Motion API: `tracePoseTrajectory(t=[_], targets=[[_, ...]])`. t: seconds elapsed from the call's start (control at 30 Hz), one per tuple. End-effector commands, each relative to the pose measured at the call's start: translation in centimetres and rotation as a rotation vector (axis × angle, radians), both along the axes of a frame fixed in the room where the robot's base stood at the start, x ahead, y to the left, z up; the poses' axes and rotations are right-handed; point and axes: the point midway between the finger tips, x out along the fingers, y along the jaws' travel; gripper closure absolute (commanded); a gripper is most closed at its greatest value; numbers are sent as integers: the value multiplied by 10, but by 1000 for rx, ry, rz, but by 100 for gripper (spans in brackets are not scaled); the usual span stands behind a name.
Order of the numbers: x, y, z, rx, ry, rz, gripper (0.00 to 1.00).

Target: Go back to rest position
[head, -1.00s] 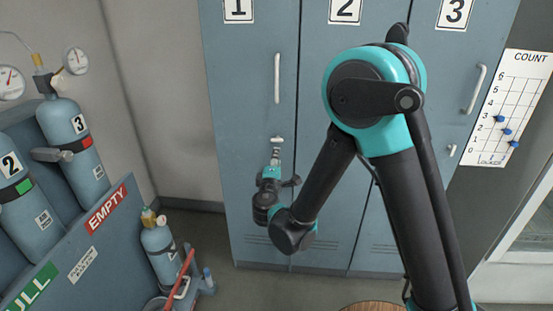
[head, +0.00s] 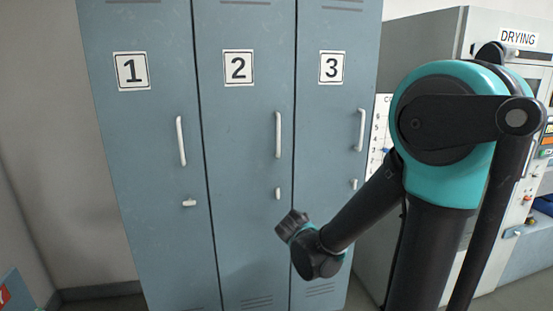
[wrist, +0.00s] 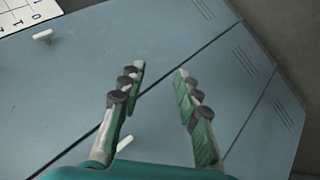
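My gripper (wrist: 163,75) shows in the wrist view with its two fingers apart and nothing between them. Beyond the fingers is the lower front of the blue-grey lockers. In the head view my arm is bent, with its elbow at the right and its forearm reaching down and left in front of lockers 2 and 3. The fingers are hidden from the head view behind the wrist links.
Locker 1 (head: 150,130), locker 2 (head: 240,130) and locker 3 (head: 328,120) stand shut, each with a white handle and a small latch. A count board (head: 381,125) is partly hidden by my arm. A cabinet marked DRYING (head: 430,50) stands at the right.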

Motion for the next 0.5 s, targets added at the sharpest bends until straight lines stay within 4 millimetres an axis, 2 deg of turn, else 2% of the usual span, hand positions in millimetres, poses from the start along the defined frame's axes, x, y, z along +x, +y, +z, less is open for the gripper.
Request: tracePoseTrajectory(t=[0.03,0.1,0.2,0.3,0.4,0.5], targets=[[-17,-24,-6,54,38,-64,67],[-41,-47,-15,137,93,-144,67],[-78,-71,-29,262,163,-254,67],[-113,-85,-40,387,221,-351,67],[-141,-89,-49,497,261,-426,67],[-160,-88,-54,579,287,-476,67]])
